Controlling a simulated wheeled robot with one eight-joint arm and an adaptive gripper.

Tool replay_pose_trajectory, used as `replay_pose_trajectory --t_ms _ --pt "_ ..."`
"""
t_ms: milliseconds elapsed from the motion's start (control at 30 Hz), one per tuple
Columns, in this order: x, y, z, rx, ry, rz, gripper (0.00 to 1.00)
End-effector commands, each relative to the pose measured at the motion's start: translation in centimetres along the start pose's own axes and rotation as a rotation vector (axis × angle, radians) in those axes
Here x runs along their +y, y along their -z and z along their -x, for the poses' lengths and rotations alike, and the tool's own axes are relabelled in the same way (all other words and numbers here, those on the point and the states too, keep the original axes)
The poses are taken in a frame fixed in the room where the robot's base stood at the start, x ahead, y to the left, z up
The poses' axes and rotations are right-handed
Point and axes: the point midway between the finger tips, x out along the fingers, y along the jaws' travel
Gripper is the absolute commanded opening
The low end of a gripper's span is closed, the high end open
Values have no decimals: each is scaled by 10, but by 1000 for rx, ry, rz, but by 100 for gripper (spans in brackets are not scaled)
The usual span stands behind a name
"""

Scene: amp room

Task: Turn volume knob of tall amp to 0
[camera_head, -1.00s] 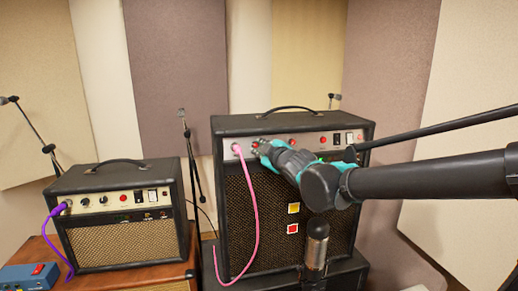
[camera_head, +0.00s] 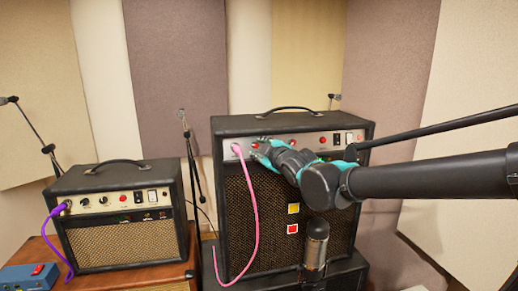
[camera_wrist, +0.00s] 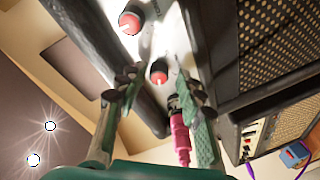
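The tall amp (camera_head: 340,228) is a black cabinet with a dark woven grille and a pale control panel (camera_head: 308,141) along its top. My gripper (camera_head: 257,150) is at the left part of this panel, beside the pink cable's plug (camera_head: 236,149). In the wrist view my gripper (camera_wrist: 158,84) is open, with one finger on each side of a red knob (camera_wrist: 158,72). Gaps show between the knob and both fingers. A second red knob (camera_wrist: 130,21) is farther along the panel. The knob labels are not readable. The arm hides part of the panel in the head view.
The pink plug (camera_wrist: 180,132) sits close to the right finger. A smaller amp (camera_head: 120,238) with a purple cable (camera_head: 50,230) stands at left on a wooden cabinet. A dark boom (camera_head: 440,130) and a microphone (camera_head: 316,245) are near my arm.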

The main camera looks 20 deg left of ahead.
Motion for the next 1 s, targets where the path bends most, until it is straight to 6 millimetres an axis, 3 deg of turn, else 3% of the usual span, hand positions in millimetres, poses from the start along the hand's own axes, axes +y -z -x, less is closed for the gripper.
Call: replay_pose_trajectory --t_ms 433,1000 --pt "0 0 7 1 -1 0 41" --pt "0 0 70 1 0 1 41"
